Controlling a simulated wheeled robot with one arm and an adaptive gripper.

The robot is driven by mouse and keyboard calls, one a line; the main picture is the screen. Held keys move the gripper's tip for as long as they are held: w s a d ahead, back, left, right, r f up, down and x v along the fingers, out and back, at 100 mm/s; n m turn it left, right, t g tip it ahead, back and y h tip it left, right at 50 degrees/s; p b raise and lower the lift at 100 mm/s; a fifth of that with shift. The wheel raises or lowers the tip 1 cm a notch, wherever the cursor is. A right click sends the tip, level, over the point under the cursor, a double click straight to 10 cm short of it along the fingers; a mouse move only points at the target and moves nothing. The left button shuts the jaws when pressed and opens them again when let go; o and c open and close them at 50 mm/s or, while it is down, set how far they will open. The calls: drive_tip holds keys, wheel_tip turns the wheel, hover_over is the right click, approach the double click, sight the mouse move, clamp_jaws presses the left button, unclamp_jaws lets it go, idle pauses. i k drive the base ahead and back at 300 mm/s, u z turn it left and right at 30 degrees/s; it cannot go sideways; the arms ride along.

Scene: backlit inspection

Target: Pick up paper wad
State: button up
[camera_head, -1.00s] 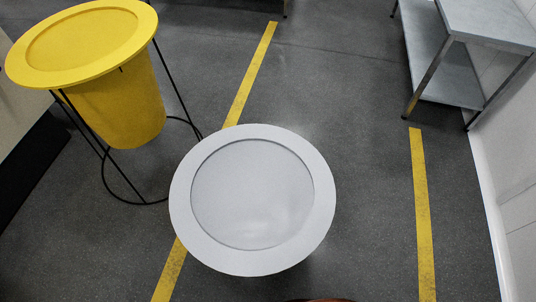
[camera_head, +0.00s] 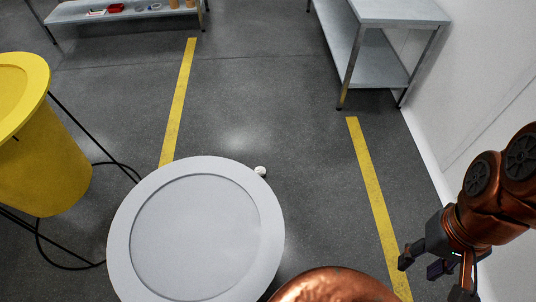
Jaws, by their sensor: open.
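A grey metal shelf table (camera_head: 385,68) stands at the upper right by the white wall (camera_head: 480,90). A low bench (camera_head: 125,13) with small items is at the back.

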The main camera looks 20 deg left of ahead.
sight(260, 170)
drive_tip(key=i, duration=3.45)
drive_tip(key=z, duration=6)
